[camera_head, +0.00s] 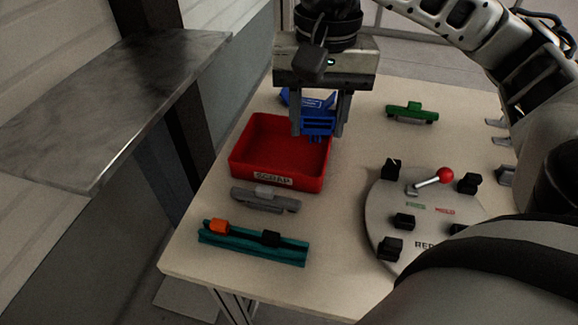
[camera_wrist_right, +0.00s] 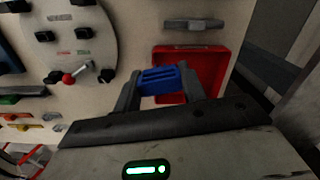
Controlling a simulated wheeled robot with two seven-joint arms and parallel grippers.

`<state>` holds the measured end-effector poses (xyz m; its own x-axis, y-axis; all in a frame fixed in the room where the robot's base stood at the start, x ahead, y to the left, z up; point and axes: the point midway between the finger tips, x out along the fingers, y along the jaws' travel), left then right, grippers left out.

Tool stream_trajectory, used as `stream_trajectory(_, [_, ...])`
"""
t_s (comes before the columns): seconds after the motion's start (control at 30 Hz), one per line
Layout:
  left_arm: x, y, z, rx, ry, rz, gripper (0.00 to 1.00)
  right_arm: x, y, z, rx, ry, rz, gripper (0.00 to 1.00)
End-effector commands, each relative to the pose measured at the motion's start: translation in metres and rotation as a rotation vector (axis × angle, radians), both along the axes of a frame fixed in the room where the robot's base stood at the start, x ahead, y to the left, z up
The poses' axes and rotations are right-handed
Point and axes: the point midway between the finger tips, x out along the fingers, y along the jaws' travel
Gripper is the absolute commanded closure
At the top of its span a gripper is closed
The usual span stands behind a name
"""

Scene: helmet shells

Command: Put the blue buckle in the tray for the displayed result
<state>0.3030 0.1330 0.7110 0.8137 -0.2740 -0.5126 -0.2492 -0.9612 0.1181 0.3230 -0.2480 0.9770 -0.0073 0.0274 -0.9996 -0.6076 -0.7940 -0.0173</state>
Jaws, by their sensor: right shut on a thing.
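The blue buckle (camera_head: 318,122) is held between the two fingers of my right gripper (camera_head: 320,128), by the far right corner of the red tray. It also shows between the fingertips in the right wrist view (camera_wrist_right: 161,79). The red tray (camera_head: 275,179) is empty and its front label reads "SCRAP". Another blue piece (camera_head: 292,97) lies behind the gripper, partly hidden. A round grey plate (camera_head: 385,215) carries a lever with a red knob (camera_head: 446,175), leaning right. Small green and red labels sit below the lever, too small to read surely. My left gripper is not in view.
A grey piece (camera_head: 265,199) lies in front of the red tray. A teal rail (camera_head: 255,249) with orange and black blocks is nearer the front. A green piece (camera_head: 410,112) lies at the back right. Several black blocks stand on the plate. The table between tray and plate is clear.

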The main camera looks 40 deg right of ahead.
Motion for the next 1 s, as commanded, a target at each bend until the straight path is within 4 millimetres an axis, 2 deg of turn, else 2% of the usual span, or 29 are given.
stream_trajectory(0.03, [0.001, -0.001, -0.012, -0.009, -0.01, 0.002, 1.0, -0.012, -0.008, -0.007, -0.01, -0.007, -0.071, 0.84])
stream_trajectory(0.1, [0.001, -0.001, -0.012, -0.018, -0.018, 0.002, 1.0, -0.024, -0.015, -0.003, -0.02, -0.008, -0.147, 0.84])
stream_trajectory(0.17, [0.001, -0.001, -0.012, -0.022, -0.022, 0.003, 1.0, -0.028, -0.019, -0.002, -0.026, -0.007, -0.187, 0.84])
stream_trajectory(0.23, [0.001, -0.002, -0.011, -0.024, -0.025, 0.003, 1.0, -0.025, -0.02, -0.002, -0.028, -0.006, -0.209, 0.84])
stream_trajectory(0.37, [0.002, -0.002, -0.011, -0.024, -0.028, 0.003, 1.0, 0.001, -0.019, -0.013, -0.026, 0.0, -0.214, 0.84])
stream_trajectory(0.6, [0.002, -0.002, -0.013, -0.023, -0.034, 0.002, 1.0, 0.061, -0.019, -0.04, -0.027, 0.0, -0.212, 0.84])
stream_trajectory(0.7, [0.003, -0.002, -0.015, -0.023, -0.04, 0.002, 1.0, 0.075, -0.019, -0.062, -0.029, 0.001, -0.212, 0.84])
stream_trajectory(0.8, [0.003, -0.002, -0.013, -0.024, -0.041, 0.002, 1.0, 0.088, -0.02, -0.075, -0.029, -0.002, -0.213, 0.84])
stream_trajectory(1.0, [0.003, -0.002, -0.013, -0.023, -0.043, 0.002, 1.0, 0.099, -0.02, -0.087, -0.029, -0.005, -0.211, 0.84])
